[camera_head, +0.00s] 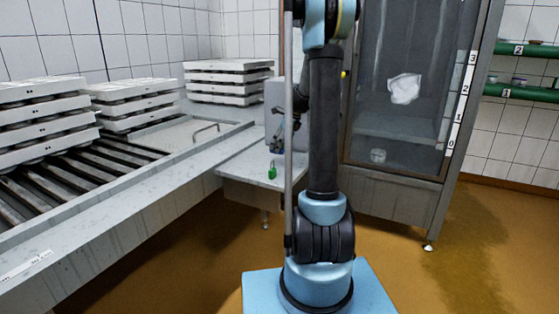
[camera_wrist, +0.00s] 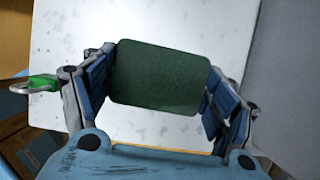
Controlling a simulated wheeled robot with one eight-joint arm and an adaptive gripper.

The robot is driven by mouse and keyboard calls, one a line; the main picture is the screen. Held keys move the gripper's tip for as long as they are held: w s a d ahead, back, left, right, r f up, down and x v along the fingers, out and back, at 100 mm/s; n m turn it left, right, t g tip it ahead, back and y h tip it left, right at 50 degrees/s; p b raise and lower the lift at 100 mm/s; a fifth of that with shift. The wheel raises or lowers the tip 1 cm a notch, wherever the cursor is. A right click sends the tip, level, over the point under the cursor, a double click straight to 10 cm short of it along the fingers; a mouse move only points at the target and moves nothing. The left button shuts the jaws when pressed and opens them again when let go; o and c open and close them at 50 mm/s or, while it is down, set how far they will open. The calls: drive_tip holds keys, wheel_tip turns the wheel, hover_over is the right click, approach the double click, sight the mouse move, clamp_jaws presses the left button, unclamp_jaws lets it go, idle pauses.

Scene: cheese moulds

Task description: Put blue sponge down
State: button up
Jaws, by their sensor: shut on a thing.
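A dark green sponge-like block (camera_wrist: 160,78) is in the wrist view; I see no blue sponge. My gripper (camera_wrist: 163,85) is shut on this block, with a finger on each side of it. A pale side table top (camera_wrist: 185,22) lies beneath the block. I cannot tell whether the block touches it. In the head view my gripper (camera_head: 277,143) is over the small side table (camera_head: 238,170), partly behind my arm, and the block cannot be made out.
A green-bodied thing with a metal loop (camera_wrist: 42,83) is at the table's left edge in the wrist view. Stacks of white moulds (camera_head: 228,82) stand on the long metal counter (camera_head: 130,205) at left. A glass-doored cabinet (camera_head: 410,115) stands at right.

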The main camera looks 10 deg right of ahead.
sight(281, 163)
drive_tip(key=shift+f, duration=2.95)
drive_tip(key=o, duration=0.9)
drive_tip(key=shift+o, duration=0.2)
